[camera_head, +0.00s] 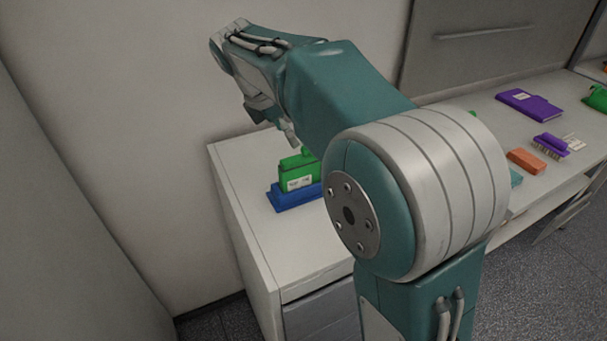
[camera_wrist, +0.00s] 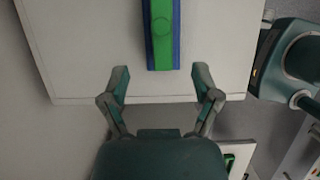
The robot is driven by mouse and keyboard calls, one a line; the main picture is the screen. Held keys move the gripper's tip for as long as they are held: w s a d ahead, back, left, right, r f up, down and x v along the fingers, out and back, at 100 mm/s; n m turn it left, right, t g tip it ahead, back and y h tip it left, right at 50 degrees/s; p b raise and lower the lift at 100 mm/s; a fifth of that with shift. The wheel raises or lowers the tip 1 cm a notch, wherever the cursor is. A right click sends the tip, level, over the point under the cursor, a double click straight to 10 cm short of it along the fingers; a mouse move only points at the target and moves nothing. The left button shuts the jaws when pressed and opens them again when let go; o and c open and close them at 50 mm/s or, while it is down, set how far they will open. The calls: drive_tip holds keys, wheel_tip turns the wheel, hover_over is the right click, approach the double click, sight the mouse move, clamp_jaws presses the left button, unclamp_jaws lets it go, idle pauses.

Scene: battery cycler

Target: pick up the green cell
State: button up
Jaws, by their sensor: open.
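The green cell (camera_head: 300,172) is a green block with a small white label, standing in a blue holder (camera_head: 292,196) on the white cabinet top. In the wrist view the green cell (camera_wrist: 162,30) shows from above at the top centre, with blue holder edges along both sides. My gripper (camera_wrist: 161,82) is open and empty, its two fingertips spread apart just below the near end of the cell in that view. In the head view my gripper (camera_head: 277,122) hangs above and left of the cell, partly hidden by my own arm.
The white cabinet top (camera_head: 247,168) is clear around the holder. A wall stands close on the left. On the long bench at right lie a purple book (camera_head: 529,103), a purple brush (camera_head: 551,145), an orange block (camera_head: 526,161) and a green object (camera_head: 597,98).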

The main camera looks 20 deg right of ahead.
sight(299, 157)
drive_tip(key=x, duration=1)
drive_tip(key=shift+f, duration=0.15)
drive_tip(key=shift+a, duration=0.1)
clamp_jaws()
